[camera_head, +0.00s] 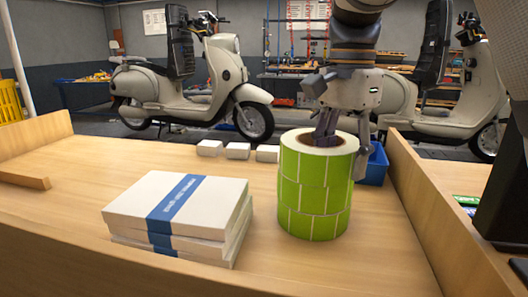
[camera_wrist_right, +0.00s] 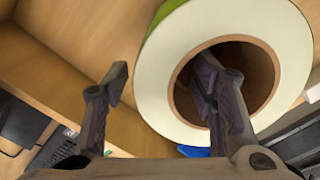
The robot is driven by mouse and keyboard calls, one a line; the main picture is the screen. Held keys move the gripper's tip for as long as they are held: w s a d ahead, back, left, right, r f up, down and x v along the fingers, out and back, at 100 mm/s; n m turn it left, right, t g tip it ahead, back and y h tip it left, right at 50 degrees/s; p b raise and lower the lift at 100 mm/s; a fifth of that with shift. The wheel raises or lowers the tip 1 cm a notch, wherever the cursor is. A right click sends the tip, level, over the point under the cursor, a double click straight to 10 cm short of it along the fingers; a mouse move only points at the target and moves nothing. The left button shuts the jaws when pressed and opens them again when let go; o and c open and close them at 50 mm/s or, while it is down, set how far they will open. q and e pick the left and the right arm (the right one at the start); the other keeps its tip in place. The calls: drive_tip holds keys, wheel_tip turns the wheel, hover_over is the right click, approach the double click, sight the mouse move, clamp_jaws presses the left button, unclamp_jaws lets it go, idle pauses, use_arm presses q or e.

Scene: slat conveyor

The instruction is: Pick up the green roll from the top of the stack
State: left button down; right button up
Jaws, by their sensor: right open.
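A stack of green label rolls (camera_head: 310,215) stands upright on the wooden surface. The top green roll (camera_head: 312,168) has a pale top face and a brown core hole. My right gripper (camera_head: 343,148) points down at it, open. One finger reaches into or over the core hole, and the other is outside the roll's right side in the head view. In the right wrist view, the roll's pale face (camera_wrist_right: 152,78) lies beyond my fingers (camera_wrist_right: 165,90). The right-hand finger overlaps the core, and the left-hand one is outside the rim. I cannot tell whether either touches. My left gripper is out of view.
A stack of white packs with a blue band (camera_head: 178,215) lies left of the rolls. Three small white boxes (camera_head: 238,151) sit behind. A blue bin (camera_head: 377,166) stands right behind the rolls. A raised wooden side wall (camera_head: 410,190) bounds the right.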

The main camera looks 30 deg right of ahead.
drive_tip(key=shift+r, duration=0.1)
clamp_jaws()
